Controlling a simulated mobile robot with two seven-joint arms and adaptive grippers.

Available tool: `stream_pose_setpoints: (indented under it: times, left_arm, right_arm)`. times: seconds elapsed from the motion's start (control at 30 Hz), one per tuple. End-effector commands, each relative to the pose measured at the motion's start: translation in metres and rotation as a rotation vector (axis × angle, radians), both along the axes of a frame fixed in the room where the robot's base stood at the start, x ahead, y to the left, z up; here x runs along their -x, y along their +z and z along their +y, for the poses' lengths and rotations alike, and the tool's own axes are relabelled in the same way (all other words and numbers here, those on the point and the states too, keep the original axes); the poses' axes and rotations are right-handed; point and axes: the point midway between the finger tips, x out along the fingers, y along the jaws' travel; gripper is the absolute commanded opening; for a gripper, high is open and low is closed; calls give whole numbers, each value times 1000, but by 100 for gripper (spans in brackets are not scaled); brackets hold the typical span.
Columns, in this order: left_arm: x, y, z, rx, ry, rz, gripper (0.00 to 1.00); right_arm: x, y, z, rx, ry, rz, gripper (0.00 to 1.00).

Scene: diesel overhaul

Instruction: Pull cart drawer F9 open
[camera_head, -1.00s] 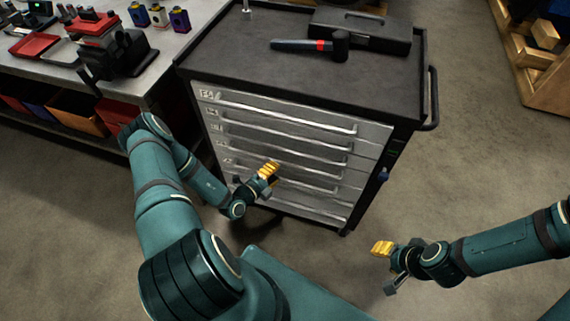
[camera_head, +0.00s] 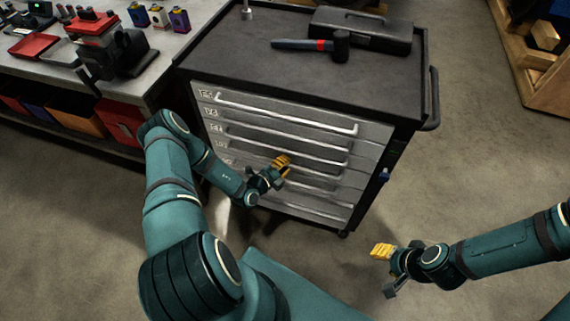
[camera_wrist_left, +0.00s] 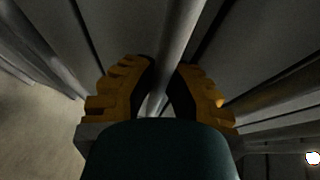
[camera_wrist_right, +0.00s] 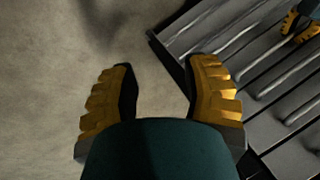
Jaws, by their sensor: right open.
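The grey tool cart (camera_head: 390,80) has a stack of drawers on its front, each with a long bar handle. The drawers look shut, and their labels are too small to read with certainty. My left gripper (camera_head: 282,161) is at the front, at a handle in the middle of the stack. In the left wrist view a metal bar handle (camera_wrist_left: 175,50) runs between its fingers (camera_wrist_left: 166,85), which are drawn in and look shut on it. The gripper and arm hide part of the lower drawers. My right gripper (camera_head: 383,250) is open and empty, above the floor right of the cart; its fingers (camera_wrist_right: 162,80) show spread.
A black-and-red mallet (camera_head: 310,45) and a black toolbox (camera_head: 362,32) lie on the cart top. A workbench (camera_head: 165,45) with parts and bins below stands at the left. A wooden crate (camera_head: 540,75) is at the back right. The floor before the cart is clear.

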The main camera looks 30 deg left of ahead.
Motion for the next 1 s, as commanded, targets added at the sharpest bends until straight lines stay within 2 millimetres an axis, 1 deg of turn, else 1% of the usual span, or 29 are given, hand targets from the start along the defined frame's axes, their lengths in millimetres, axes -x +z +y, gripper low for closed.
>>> stream_pose_setpoints:
  times: [0.2,0.27,0.37,0.47,0.57,0.7,0.9,1.0]
  left_arm:
    - [3,1,-1,1,-1,0,0]
    - [8,1,-2,2,-1,0,0]
    - [23,1,-6,4,1,3,0]
    - [45,2,-11,6,1,4,0]
    - [73,2,-18,8,1,6,0]
    - [116,1,-29,9,3,6,0]
    - [173,0,-43,6,2,4,0]
    - [196,0,-49,6,0,3,0]
  right_arm:
    - [0,1,0,0,0,-1,47]
    - [-1,3,0,0,-2,-2,47]
    - [-2,8,0,1,-4,-5,47]
    - [-4,15,-1,2,-7,-9,47]
    - [-6,22,-1,3,-11,-14,47]
    - [-9,29,-2,5,-17,-20,47]
    - [-11,33,-2,6,-20,-25,47]
    - [-11,34,-2,6,-20,-25,47]
